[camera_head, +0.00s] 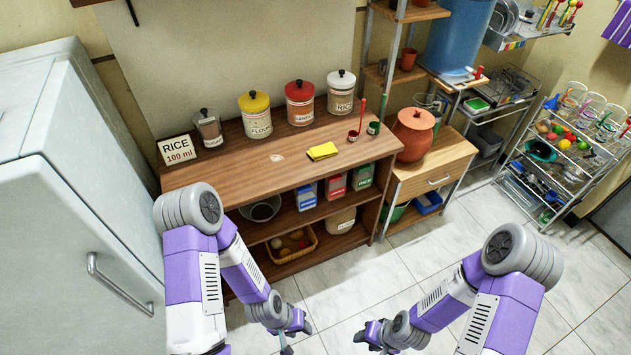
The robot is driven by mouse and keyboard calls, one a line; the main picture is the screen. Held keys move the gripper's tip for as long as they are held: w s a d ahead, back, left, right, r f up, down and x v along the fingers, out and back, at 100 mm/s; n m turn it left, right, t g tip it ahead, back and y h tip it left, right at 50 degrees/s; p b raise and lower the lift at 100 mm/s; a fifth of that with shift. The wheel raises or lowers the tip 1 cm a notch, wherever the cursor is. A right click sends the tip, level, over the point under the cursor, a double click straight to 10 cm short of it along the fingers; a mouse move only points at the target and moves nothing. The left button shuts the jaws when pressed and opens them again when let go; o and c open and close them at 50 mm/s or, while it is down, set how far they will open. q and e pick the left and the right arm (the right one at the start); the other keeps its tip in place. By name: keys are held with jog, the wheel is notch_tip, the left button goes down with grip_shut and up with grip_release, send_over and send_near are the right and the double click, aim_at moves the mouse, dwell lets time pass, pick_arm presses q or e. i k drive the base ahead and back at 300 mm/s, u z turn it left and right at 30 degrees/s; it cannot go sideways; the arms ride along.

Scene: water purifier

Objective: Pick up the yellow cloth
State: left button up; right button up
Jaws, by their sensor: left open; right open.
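The yellow cloth (322,151) lies folded and flat on the top of the wooden shelf unit (240,172), right of the middle and near the front edge. My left gripper (298,338) is open and empty, low in front of the shelf unit, well below and nearer than the cloth. My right gripper (366,338) is also open and empty, low over the tiled floor, to the right of the left one. Neither gripper touches anything that I can see.
Lidded canisters (299,103) stand in a row along the back of the top. A rice sign (177,150) is at its left end. A red ladle (357,122) and a green-handled one (378,118) stand right of the cloth. A clay pot (413,134) sits further right. A fridge (75,190) is left.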

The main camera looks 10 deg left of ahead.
aim_at(321, 152)
jog(key=z, duration=1.1)
jog(key=i, duration=0.8)
jog(key=u, duration=0.4)
